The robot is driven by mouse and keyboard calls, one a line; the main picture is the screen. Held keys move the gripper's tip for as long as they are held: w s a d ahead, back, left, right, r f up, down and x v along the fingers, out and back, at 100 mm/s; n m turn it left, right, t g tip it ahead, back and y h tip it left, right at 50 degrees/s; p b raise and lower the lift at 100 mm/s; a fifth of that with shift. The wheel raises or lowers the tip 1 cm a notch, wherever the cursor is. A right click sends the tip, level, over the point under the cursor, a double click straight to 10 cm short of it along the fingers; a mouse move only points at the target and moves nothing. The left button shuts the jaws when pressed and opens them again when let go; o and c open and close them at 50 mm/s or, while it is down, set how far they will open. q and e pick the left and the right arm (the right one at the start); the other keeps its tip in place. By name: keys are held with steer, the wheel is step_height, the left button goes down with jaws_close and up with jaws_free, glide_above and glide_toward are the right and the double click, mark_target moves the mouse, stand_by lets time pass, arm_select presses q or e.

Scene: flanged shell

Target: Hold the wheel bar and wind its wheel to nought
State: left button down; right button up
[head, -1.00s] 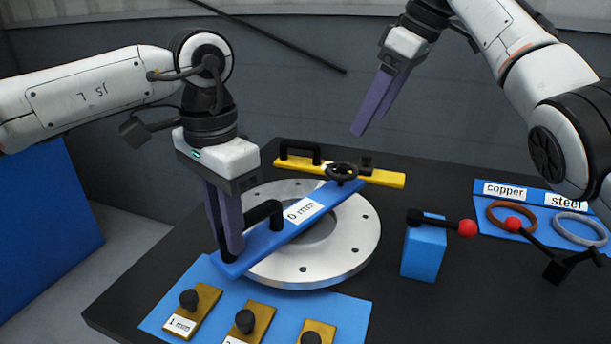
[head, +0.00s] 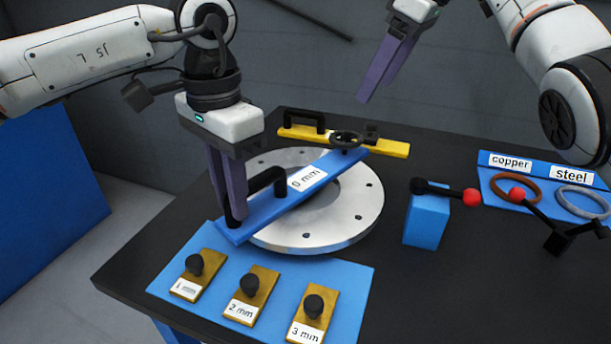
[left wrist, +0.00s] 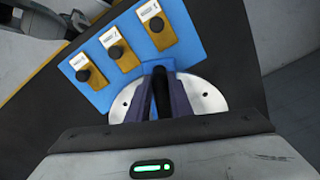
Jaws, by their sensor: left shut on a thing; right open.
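The blue wheel bar (head: 265,212) lies slantwise across the pale flanged ring (head: 365,215). It has a black handle at its near end, a "0 mm" label (head: 307,179) in the middle and a black handwheel (head: 346,138) at its far end. My left gripper (head: 236,215) points down and is shut on the bar's black handle; the handle also shows between its fingers in the left wrist view (left wrist: 161,88). The wheel's exact setting is too small to read. My right gripper (head: 374,88) is open and empty in the air, beyond and above the wheel.
A yellow bar (head: 390,148) with a black handle lies behind the ring. Brass plates marked 2 mm (head: 243,308) and 3 mm (head: 308,331), plus another, lie on a blue mat in front. A blue block (head: 426,225) with a red-tipped lever and copper and steel rings (head: 516,189) stand right.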

arm_select(q)
steer(key=c, duration=1.5)
jaws_free()
